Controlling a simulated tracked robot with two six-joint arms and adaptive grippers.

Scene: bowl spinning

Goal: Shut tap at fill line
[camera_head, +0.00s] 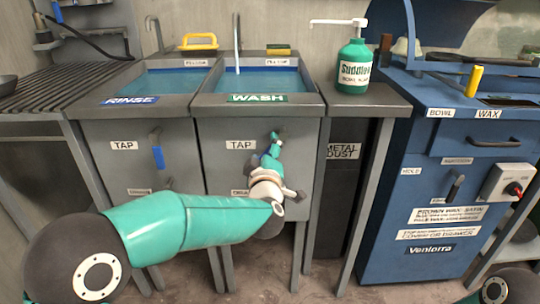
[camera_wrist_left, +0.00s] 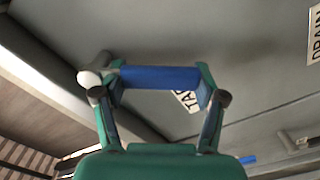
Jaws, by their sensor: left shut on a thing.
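Below, at the TAP label (camera_head: 240,145), my left gripper (camera_head: 270,158) is shut on the tap's blue handle (camera_wrist_left: 160,77). In the left wrist view the handle spans between the two fingers, with a pale round end at the left. The gripper mostly hides this handle in the head view. My right gripper is not in view.
The RINSE basin (camera_head: 165,84), also with water, stands to the left with its own blue tap handle (camera_head: 158,157). A green soap bottle (camera_head: 354,66) stands on the right counter. A blue cabinet (camera_head: 420,190) is further right. Drain labels sit below the taps.

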